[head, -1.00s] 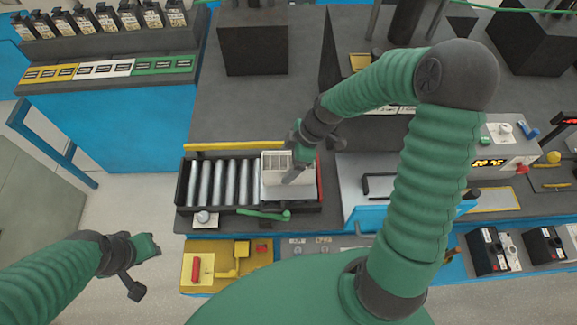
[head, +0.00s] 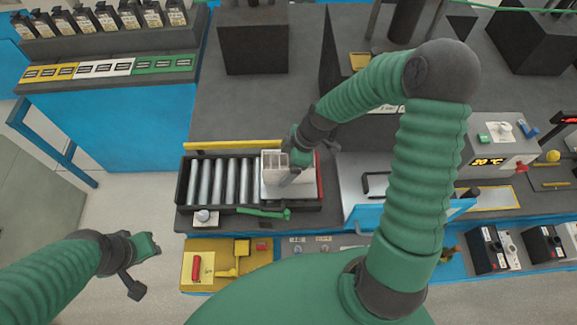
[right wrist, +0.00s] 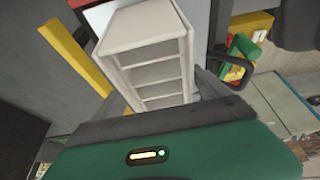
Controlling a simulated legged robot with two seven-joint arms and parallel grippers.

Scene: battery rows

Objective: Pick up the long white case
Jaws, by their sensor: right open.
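The long white case (head: 274,186) stands at the right end of the roller conveyor, partly hidden behind my right gripper (head: 291,172). In the right wrist view the white case (right wrist: 146,45) shows its open compartments with shelves, just beyond the gripper body. My right gripper is open, with one finger reaching down at the case; I cannot tell whether it touches it. My left gripper (head: 143,268) hangs over the floor at the lower left, away from the case; its jaw state is unclear.
The roller conveyor (head: 181,190) has a yellow bar (head: 232,146) behind it and a green lever (head: 264,213) in front. A yellow panel (head: 205,279) with a red handle lies nearer. A blue-edged tray (head: 350,190) stands to the right. Black-bottle shelves are at the back left.

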